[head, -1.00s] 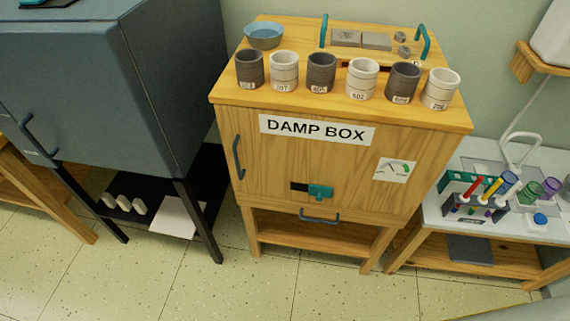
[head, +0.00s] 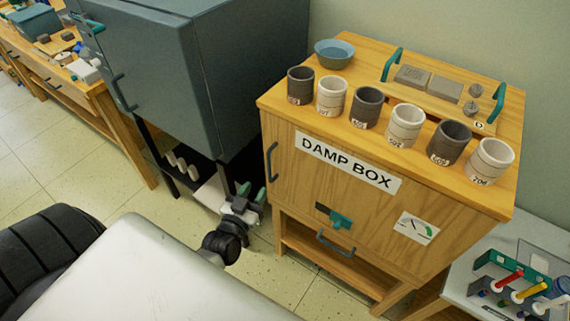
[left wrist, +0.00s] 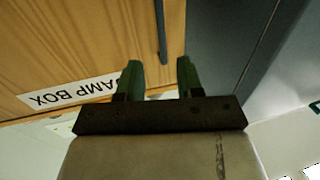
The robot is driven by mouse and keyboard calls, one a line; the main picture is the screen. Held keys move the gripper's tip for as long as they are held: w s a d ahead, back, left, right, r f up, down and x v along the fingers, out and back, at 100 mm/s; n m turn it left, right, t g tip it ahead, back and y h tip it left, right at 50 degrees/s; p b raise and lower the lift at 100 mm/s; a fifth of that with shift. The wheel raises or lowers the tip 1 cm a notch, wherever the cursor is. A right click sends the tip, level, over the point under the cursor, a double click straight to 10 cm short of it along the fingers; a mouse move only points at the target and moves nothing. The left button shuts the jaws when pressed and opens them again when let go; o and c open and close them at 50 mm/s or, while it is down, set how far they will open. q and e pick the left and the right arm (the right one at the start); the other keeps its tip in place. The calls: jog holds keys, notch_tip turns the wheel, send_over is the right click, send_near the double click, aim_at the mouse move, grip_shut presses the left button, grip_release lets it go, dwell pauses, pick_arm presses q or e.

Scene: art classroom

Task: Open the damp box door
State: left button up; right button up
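The damp box (head: 290,140) is a wooden cabinet with a "DAMP BOX" label (head: 348,163) on its front door. A dark vertical door handle (head: 271,162) is at the door's left edge. A teal latch (head: 340,220) on a dark plate sits low on the front. The door looks closed. My left gripper (head: 252,192) is open and empty, in front of and below the handle. In the left wrist view, the handle (left wrist: 161,32) lies beyond the gap between the green fingertips (left wrist: 159,72), apart from them. My right gripper is out of view.
Several cups (head: 405,126) and a blue bowl (head: 334,53) stand on the box top. A lower dark handle (head: 335,244) is under the latch. A blue-grey cabinet (head: 180,80) stands close at the left. A side table (head: 455,285) with colored tubes is at the right.

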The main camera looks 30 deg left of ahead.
pick_arm(q)
send_over(270, 180)
jog(key=shift+w+a+f, duration=0.1)
jog(key=shift+w+a, duration=0.05)
jog(key=shift+w, duration=0.15)
grip_shut()
